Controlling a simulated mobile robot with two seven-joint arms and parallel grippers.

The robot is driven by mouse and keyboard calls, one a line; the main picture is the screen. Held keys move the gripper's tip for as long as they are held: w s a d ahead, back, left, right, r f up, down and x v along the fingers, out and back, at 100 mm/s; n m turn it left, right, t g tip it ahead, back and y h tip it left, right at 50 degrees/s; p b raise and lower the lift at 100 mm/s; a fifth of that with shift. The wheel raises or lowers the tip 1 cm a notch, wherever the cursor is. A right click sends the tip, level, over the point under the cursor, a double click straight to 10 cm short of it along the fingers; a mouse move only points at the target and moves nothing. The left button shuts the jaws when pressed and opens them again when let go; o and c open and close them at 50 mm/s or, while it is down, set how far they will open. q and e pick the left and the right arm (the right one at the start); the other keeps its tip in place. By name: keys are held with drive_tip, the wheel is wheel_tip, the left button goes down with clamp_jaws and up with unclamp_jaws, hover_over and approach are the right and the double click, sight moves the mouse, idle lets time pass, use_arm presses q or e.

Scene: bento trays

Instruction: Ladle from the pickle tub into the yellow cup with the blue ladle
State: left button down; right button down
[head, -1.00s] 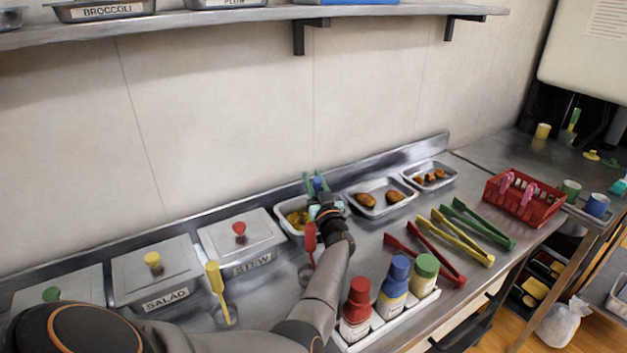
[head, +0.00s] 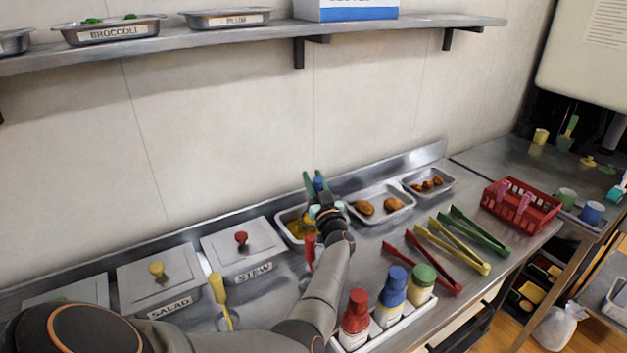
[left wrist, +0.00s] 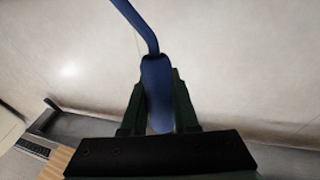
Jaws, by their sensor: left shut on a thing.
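My left gripper (head: 314,183) is over the back of an open metal tub (head: 283,226) with yellow food in it, which looks like the pickle tub. The gripper is shut on the blue ladle (head: 319,184). In the left wrist view the blue ladle's handle (left wrist: 157,75) is between the dark green fingers (left wrist: 157,105), its thin shaft rising out of the picture. The ladle's bowl is hidden. My arm covers part of the tub. A yellow cup (head: 540,137) stands far off on the counter at the back right. My right gripper is not in view.
Lidded tubs for stew (head: 247,254) and salad (head: 160,283) stand left. Two open food trays (head: 399,218) (head: 448,188) stand right. Tongs (head: 452,247), a bottle rack (head: 383,333) and a red basket (head: 512,221) lie further right. A shelf (head: 240,38) hangs above.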

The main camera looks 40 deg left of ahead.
use_arm(q)
wheel_tip(320, 180, up, 2)
drive_tip(key=shift+r+p, duration=0.2)
drive_tip(key=shift+p, duration=0.6)
drive_tip(key=shift+r, duration=2.2)
